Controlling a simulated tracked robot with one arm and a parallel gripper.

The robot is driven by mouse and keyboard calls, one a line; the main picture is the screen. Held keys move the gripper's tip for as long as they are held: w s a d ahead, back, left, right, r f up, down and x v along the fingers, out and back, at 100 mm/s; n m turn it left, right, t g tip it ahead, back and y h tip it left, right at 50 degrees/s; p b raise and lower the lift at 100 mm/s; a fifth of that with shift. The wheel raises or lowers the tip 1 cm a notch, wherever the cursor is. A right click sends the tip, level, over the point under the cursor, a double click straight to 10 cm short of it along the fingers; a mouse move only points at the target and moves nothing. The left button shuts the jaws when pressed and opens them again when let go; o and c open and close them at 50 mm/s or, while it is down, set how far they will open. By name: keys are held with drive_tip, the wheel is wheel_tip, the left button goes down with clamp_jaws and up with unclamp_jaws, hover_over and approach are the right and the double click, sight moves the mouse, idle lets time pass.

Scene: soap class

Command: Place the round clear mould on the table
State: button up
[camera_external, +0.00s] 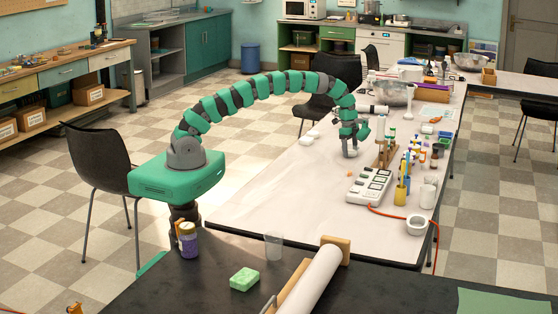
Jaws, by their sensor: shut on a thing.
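My gripper (350,143) points down over the white-covered table (272,195), left of a wooden rack (383,154). It is shut on a small, pale round piece, which looks like the round clear mould (352,153), at its fingertips. The piece is low, close to the table top; I cannot tell whether it touches the table. The fingers hide part of it, and it is too small to see its shape well.
Right of my gripper stand several small bottles (412,160), a white power strip (369,187), a yellow cup (401,195) and a white bowl (417,225). A large metal bowl (396,93) stands behind. The table's near left is clear.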

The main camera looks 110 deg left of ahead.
drive_tip(key=o, duration=1)
wheel_tip(320, 180, up, 12)
drive_tip(key=s+p, duration=0.1)
drive_tip(key=w+d+r+n+t+y, duration=0.1)
drive_tip(key=w+d+r+t, duration=0.25)
drive_tip(key=d+r, duration=1.1)
drive_tip(key=w+d+r+t+y, duration=0.2)
drive_tip(key=w+d+r+t, duration=0.15)
drive_tip(key=d+r, duration=1.1)
drive_tip(key=s+d+r+t+h, duration=0.1)
drive_tip(key=s+d+r+t, duration=0.1)
drive_tip(key=s+d+r, duration=0.3)
drive_tip(key=s+d+r+n+t, duration=0.1)
drive_tip(key=s+d+r, duration=0.5)
drive_tip(key=r, duration=0.6)
drive_tip(key=s+d+r+t+h, duration=0.1)
drive_tip(key=s+d+r+t, duration=0.3)
drive_tip(key=d+r, duration=0.4)
drive_tip(key=shift+s+d+r+h, duration=0.15)
drive_tip(key=shift+s+d+r, duration=0.1)
drive_tip(key=shift+s, duration=0.2)
drive_tip(key=shift+s+d+r+h, duration=0.15)
drive_tip(key=shift+s+d, duration=0.1)
drive_tip(key=shift+s, duration=0.15)
